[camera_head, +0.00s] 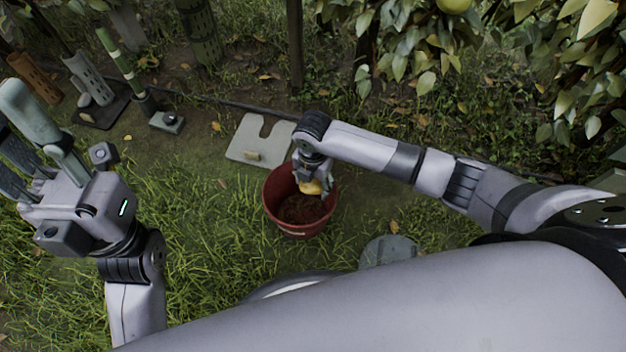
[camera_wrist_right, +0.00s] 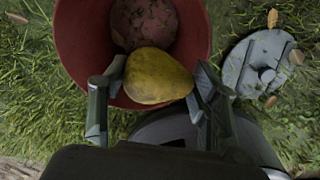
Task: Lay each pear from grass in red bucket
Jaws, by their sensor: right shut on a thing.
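The red bucket (camera_head: 301,231) stands on the grass near the middle of the head view, with brown matter at its bottom. Its rim also shows at the top of the right wrist view (camera_wrist_right: 75,50). My right gripper (camera_head: 312,184) is over the bucket's opening, shut on a yellow pear (camera_wrist_right: 158,76). The pear sits between the two fingers and also shows in the head view (camera_head: 311,187). I cannot tell how deep it is inside the rim. My left gripper (camera_head: 35,125) is raised at the left, away from the bucket, its fingers pointing up; it looks empty.
A pale notched slab (camera_head: 258,140) lies behind the bucket. A round grey lid-like disc (camera_head: 388,251) lies to its right. A pear (camera_head: 453,5) hangs in the foliage at the top. Tools and stands are at the back left. Grass left of the bucket is open.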

